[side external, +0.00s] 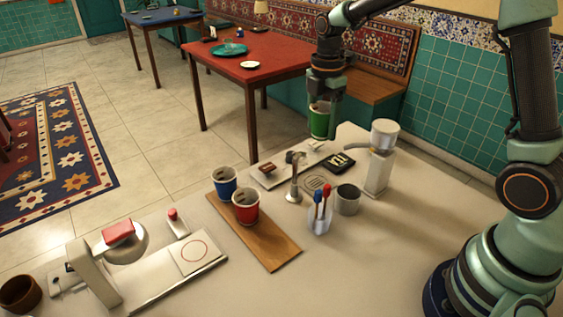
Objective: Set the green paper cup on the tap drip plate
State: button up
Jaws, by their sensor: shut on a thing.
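The green paper cup (319,122) is in my gripper (322,100), which is shut on it near its rim. The cup hangs roughly upright in the air, above the far side of the pale counter. The tap (295,176) is a slim metal post on a round base, below and left of the cup. A small slotted plate, which looks like the tap drip plate (317,183), lies flat just right of the tap, with no cup on it. The fingertips are small and partly merge with the cup in this view.
A grey cup (347,200) and a clear holder with red and blue sticks (320,217) stand close in front of the plate. A white dispenser (379,172) and black tray (341,163) are to the right. Blue (224,184) and red (246,207) cups stand on a wooden board (272,246).

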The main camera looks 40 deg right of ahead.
aim_at(316, 183)
notch_tip(316, 183, down, 14)
jog(key=shift+f, duration=0.2)
jog(key=shift+f, duration=0.1)
dwell(0.3)
jog(key=o, duration=0.8)
jog(key=shift+o, duration=0.2)
